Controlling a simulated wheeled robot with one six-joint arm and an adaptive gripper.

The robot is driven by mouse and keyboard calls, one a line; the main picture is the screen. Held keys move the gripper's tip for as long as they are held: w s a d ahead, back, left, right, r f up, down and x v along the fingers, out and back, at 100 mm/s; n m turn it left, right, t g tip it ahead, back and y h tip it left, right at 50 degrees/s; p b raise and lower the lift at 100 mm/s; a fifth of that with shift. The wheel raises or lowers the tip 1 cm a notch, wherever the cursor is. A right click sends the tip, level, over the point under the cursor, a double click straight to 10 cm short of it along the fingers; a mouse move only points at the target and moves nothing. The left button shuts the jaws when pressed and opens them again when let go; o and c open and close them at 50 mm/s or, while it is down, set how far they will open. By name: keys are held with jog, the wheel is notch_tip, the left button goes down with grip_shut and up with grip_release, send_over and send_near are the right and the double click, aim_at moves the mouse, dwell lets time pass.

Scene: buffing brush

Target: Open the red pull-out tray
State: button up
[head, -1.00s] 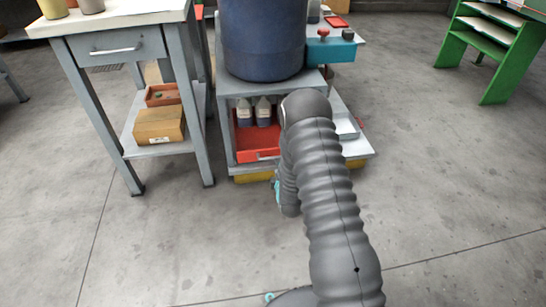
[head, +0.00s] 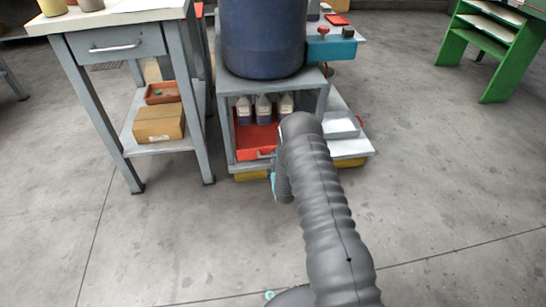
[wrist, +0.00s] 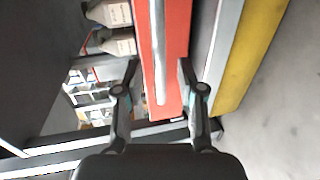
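The red pull-out tray (head: 252,138) sits low in the grey stand under the blue drum, with bottles in it. Its front carries a pale bar handle (head: 265,154), partly hidden by my arm in the head view. In the wrist view the red tray front (wrist: 177,40) runs up the picture with the silver handle (wrist: 158,50) along it. My gripper (wrist: 159,68) is open, one finger on each side of the handle's line, near the handle's lower end. I cannot tell whether the fingers touch the tray front. In the head view my arm hides most of the gripper.
The grey stand (head: 228,130) holds a blue drum (head: 262,40) on top. A yellow base strip (wrist: 248,55) lies beside the tray. A workbench (head: 110,20) with a cardboard box (head: 159,124) on its shelf stands left. The floor in front is clear.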

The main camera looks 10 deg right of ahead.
jog(key=shift+x, duration=1.5)
grip_shut()
